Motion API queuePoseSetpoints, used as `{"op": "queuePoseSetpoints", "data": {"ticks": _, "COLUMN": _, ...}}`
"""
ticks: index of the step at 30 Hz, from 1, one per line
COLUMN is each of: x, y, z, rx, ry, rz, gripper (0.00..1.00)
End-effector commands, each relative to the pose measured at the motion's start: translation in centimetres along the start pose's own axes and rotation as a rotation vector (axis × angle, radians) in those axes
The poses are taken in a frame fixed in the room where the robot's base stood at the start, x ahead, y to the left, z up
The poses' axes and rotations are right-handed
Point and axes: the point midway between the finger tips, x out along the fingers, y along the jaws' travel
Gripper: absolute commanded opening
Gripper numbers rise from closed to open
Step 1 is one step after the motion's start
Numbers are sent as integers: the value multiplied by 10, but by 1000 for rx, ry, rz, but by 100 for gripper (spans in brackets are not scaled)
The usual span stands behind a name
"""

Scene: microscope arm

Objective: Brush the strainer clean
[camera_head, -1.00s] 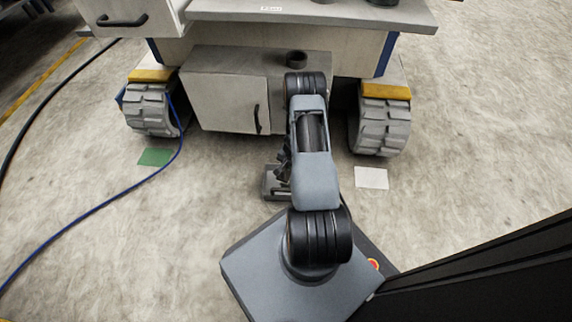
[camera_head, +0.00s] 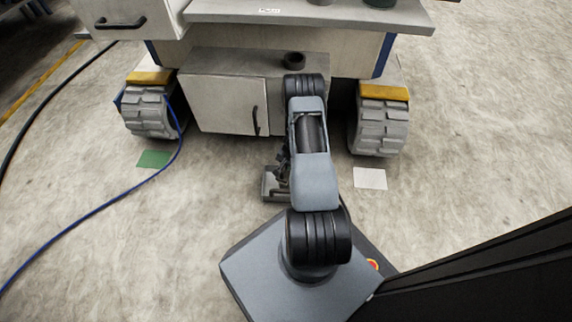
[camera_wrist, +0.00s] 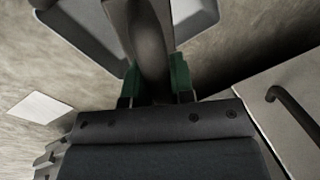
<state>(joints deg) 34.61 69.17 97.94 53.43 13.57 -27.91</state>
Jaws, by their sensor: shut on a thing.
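My gripper (camera_wrist: 155,85) has green fingertips and is shut on a dark, rounded shaft (camera_wrist: 148,45), which looks like a brush handle; its far end is out of the wrist view. Beyond it lies a shallow grey tray-like thing with raised rims (camera_wrist: 88,42). In the head view, a grey tray (camera_head: 268,190) shows low beside my arm, partly covered by it. I cannot tell whether this tray is the strainer. My gripper is mostly hidden behind my arm in the head view, so contact between shaft and tray cannot be made out.
A tracked cabinet with a door (camera_head: 225,103) stands ahead, a dark round cup (camera_head: 293,60) on its ledge. Grey tracks (camera_head: 381,125) flank it. A green patch (camera_head: 154,158) and a white patch (camera_head: 370,178) lie on the floor. A blue cable (camera_head: 105,205) runs at left.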

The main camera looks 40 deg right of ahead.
Motion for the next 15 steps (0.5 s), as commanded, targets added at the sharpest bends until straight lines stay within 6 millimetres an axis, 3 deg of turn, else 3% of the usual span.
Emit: {"op": "queuePoseSetpoints", "data": {"ticks": 15, "x": 3, "y": 0, "z": 19, "rx": -1, "ry": 0, "rz": 1, "gripper": 0}}
